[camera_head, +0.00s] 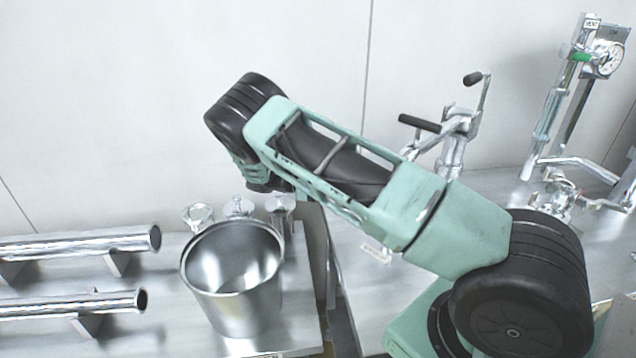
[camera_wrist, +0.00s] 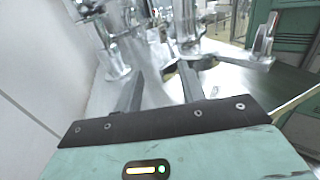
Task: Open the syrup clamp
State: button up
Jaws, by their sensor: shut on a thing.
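My gripper (camera_wrist: 157,72) shows in the wrist view, its two dark fingers apart around a bright metal part of the pipework. This part appears to be the syrup clamp (camera_wrist: 153,88); its outline is blurred and its latch cannot be made out. In the head view my arm crosses the middle of the picture and hides the gripper. Metal fittings with black-handled levers (camera_head: 440,124) rise behind the arm, right of centre. I cannot tell which of them the gripper holds.
An open steel pot (camera_head: 237,290) stands left of my arm, with small metal fittings (camera_head: 199,216) behind it. Two steel pipes (camera_head: 75,244) lie on supports at the far left. A pressure gauge (camera_head: 608,59) and piping stand at the right. A pale wall closes the back.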

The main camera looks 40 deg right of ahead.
jog(key=b+v, duration=0.3)
jog(key=v, duration=0.9)
jog(key=shift+s, duration=0.15)
dwell(0.4)
